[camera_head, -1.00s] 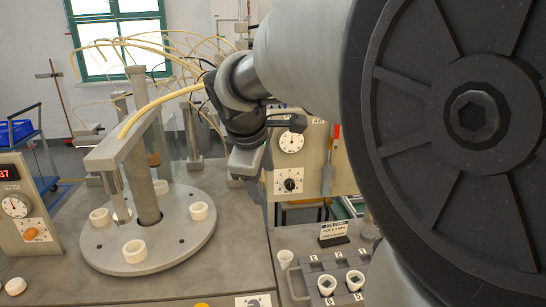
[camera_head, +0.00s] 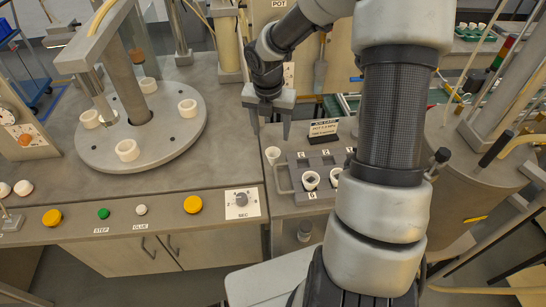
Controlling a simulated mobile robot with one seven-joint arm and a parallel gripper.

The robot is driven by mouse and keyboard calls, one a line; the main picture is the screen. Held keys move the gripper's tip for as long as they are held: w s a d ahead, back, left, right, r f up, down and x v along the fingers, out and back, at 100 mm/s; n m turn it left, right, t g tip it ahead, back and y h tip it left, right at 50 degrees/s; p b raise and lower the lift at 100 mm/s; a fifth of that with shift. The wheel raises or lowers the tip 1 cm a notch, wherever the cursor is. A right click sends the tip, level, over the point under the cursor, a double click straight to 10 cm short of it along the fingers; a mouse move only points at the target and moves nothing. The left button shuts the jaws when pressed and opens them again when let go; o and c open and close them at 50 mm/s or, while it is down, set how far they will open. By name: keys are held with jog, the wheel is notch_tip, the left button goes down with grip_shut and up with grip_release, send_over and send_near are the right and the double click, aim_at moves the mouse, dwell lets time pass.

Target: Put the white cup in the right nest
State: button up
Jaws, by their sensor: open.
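A white cup (camera_head: 272,154) stands at the left edge of the grey tray on the side table, apart from the cups in the tray. My gripper (camera_head: 270,134) is open and empty, fingers pointing down. In the picture its fingertips are just above the cup; I cannot tell the exact depth between them. A round grey turntable (camera_head: 190,138) on the left carries several white ring-shaped nests. The right nest (camera_head: 187,108) sits at the turntable's right side, and the front nest (camera_head: 127,150) is nearest the front edge.
A post and overhead arm (camera_head: 97,38) rise over the turntable. Buttons (camera_head: 193,204) line the bench front.

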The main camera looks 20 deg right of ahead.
aim_at(273, 149)
jog(key=f, duration=0.3)
jog(key=w+f, duration=0.1)
jog(key=f, duration=0.3)
jog(key=d+f, duration=0.1)
jog(key=f, duration=0.2)
jog(key=shift+w+f+b, duration=0.35)
jog(key=shift+w, duration=0.05)
jog(key=c, duration=1.1)
jog(key=shift+r, duration=0.1)
jog(key=shift+c, duration=0.2)
notch_tip(273, 149, up, 9)
jog(key=p, duration=0.1)
jog(key=s+a+m+g, duration=0.1)
jog(key=s+a+m, duration=0.2)
jog(key=m, duration=1.1)
jog(key=s+a+r+m+g+y, duration=0.1)
jog(key=s+a+m, duration=0.3)
jog(key=m, duration=1.1)
jog(key=shift+s+a+g, duration=0.3)
jog(key=shift+s+g, duration=0.4)
jog(key=shift+s, duration=0.15)
